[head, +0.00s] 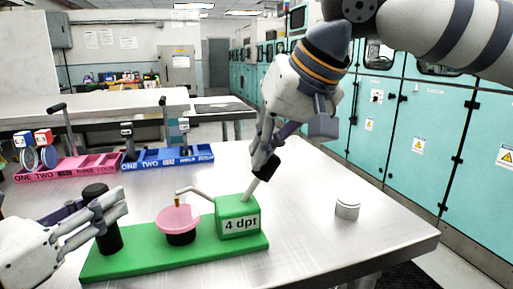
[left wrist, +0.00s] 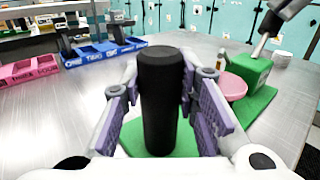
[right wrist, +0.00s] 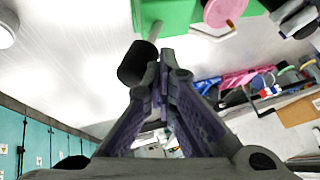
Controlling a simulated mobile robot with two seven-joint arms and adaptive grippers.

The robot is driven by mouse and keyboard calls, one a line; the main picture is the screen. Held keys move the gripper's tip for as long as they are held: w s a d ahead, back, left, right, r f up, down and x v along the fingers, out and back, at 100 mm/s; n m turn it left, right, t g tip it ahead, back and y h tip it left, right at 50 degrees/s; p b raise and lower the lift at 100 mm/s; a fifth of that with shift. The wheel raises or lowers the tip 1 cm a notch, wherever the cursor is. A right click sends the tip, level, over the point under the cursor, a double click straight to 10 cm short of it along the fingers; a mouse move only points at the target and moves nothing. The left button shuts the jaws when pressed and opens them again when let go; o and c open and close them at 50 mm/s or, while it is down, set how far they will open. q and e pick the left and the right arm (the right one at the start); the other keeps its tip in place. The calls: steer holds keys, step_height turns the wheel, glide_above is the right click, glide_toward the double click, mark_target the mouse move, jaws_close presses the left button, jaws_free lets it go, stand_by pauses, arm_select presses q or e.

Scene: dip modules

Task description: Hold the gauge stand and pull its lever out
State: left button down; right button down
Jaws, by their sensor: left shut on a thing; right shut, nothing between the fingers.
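The gauge stand has a green base (head: 150,255), a black upright post (head: 108,238), a pink bowl (head: 178,219) and a green box (head: 238,213) marked "4 dpt". My left gripper (head: 110,212) is shut on the post; the left wrist view shows the post (left wrist: 162,100) upright between its fingers. The lever, a grey rod (head: 251,190) with a black knob (head: 267,168), leans up and right from the box. My right gripper (head: 262,150) is shut and empty at the knob. In the right wrist view the knob (right wrist: 137,63) lies beside the fingertips (right wrist: 166,60); contact is unclear.
A pink tray (head: 70,168) and a blue tray (head: 170,158) with small items stand at the back left of the metal table (head: 320,240). A small round metal can (head: 347,208) stands to the right. The table between the box and the can is clear.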

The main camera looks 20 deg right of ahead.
arm_select(q)
steer(key=shift+f, duration=0.1)
arm_select(e)
steer(key=shift+d+f, duration=0.1)
steer(key=shift+d, duration=0.05)
stand_by(0.3)
steer(key=s+a+r, duration=0.1)
steer(key=s+r, duration=0.5)
steer(key=r, duration=0.5)
steer(key=shift+a, duration=0.1)
arm_select(q)
steer(key=c, duration=1.1)
jaws_free()
